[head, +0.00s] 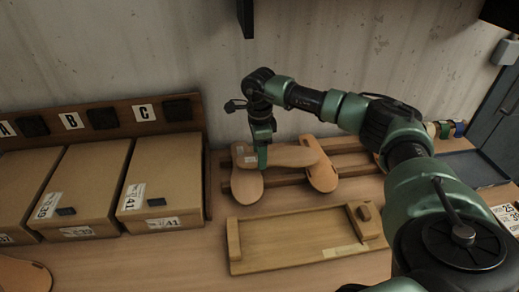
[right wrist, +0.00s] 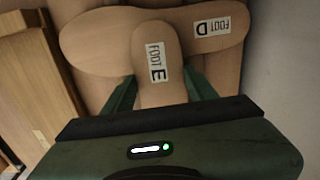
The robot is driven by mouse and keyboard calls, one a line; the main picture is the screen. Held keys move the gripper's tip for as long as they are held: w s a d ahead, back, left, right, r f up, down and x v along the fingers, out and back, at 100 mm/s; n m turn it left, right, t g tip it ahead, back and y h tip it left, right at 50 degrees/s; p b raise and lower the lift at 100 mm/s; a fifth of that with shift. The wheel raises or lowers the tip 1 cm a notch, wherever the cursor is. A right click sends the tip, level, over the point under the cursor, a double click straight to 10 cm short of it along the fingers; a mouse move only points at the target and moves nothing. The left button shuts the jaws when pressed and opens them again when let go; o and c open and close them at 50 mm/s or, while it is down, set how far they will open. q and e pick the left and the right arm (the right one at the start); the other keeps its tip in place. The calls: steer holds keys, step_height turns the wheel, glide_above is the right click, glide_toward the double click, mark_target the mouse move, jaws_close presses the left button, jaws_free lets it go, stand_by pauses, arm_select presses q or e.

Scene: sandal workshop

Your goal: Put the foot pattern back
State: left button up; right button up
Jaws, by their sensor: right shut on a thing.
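My right gripper (head: 262,158) is shut on the foot pattern marked E (head: 290,156), gripping it near its labelled narrow end; that end shows between the fingers in the right wrist view (right wrist: 155,45). Pattern E lies crosswise above the foot pattern marked D (head: 247,186), whose label shows in the right wrist view (right wrist: 212,28). I cannot tell whether the two touch. Another foot pattern (head: 323,176) lies at the other end of E, partly hidden by it. A slatted wooden rack (head: 357,162) lies beneath the patterns. My left gripper is not in view.
Cardboard boxes (head: 165,178) stand at the left before a board lettered B and C. A wooden fixture (head: 290,238) with end blocks lies in front of the rack. A dark blue tray (head: 473,165) is at the right. The concrete wall is close behind.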

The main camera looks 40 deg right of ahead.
steer(key=shift+w+d+f, duration=0.15)
steer(key=shift+w+f, duration=0.05)
steer(key=shift+w, duration=0.05)
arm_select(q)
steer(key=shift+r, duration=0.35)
arm_select(e)
steer(key=shift+f, duration=0.1)
steer(key=shift+f+b, duration=0.45)
steer(key=shift+f, duration=0.1)
steer(key=o, duration=1.5)
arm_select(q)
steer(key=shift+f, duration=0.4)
arm_select(e)
steer(key=shift+o, duration=0.2)
steer(key=shift+r, duration=0.1)
